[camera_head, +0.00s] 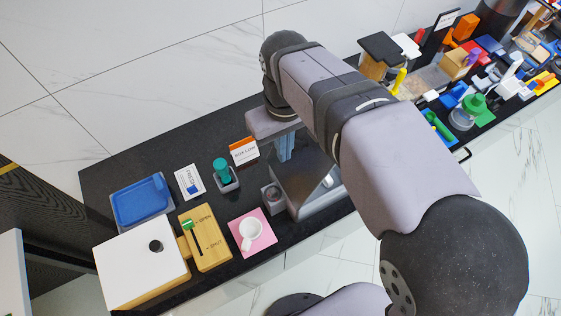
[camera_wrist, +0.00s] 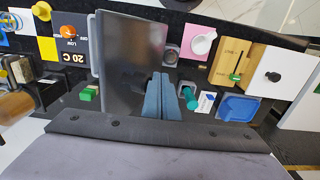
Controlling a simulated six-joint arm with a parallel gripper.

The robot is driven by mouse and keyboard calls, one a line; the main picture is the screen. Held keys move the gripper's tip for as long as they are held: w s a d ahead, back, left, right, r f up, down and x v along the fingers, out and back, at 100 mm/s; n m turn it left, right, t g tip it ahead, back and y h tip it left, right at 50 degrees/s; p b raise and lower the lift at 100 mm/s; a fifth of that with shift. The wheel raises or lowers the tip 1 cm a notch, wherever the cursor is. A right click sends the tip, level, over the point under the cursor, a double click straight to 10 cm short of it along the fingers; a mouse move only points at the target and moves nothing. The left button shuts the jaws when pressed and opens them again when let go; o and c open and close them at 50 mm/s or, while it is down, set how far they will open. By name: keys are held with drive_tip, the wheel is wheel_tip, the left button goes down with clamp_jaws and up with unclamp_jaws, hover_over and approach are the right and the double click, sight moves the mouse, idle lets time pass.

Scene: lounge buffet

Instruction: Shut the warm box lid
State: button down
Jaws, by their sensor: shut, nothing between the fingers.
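No label that I can read names the warm box. A wooden box (camera_head: 172,288) has a flat white top (camera_head: 130,265) with a black knob, also in the wrist view (camera_wrist: 290,92). Beside it is a wooden panel (camera_head: 212,258) marked OPEN and SHUT; its green handle (camera_head: 187,223) is at the OPEN end, and it also shows in the wrist view (camera_wrist: 236,77). A grey metal box with a dark top (camera_head: 312,180) is partly hidden by my arm; its dark surface fills the wrist view's centre-left (camera_wrist: 130,55). My gripper (camera_head: 287,147) is shut and empty beside it.
A blue tray (camera_head: 140,203), cards, a teal-topped holder (camera_head: 222,170) and a white cup (camera_head: 250,234) on a pink mat stand on the black counter. A cluttered area (camera_head: 470,90) is at upper right. Bare counter lies toward the upper left.

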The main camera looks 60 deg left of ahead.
sight(307, 141)
drive_tip(key=shift+w, duration=0.1)
drive_tip(key=shift+w, duration=0.9)
drive_tip(key=shift+w+f, duration=0.15)
drive_tip(key=shift+w, duration=0.3)
drive_tip(key=shift+w+f+p, duration=0.25)
drive_tip(key=shift+w+p, duration=0.1)
drive_tip(key=shift+w, duration=0.5)
drive_tip(key=shift+w+f, duration=0.2)
drive_tip(key=shift+w, duration=0.35)
drive_tip(key=shift+w+f, duration=0.35)
drive_tip(key=shift+w, duration=0.3)
drive_tip(key=shift+w+f, duration=0.3)
drive_tip(key=shift+w, duration=0.35)
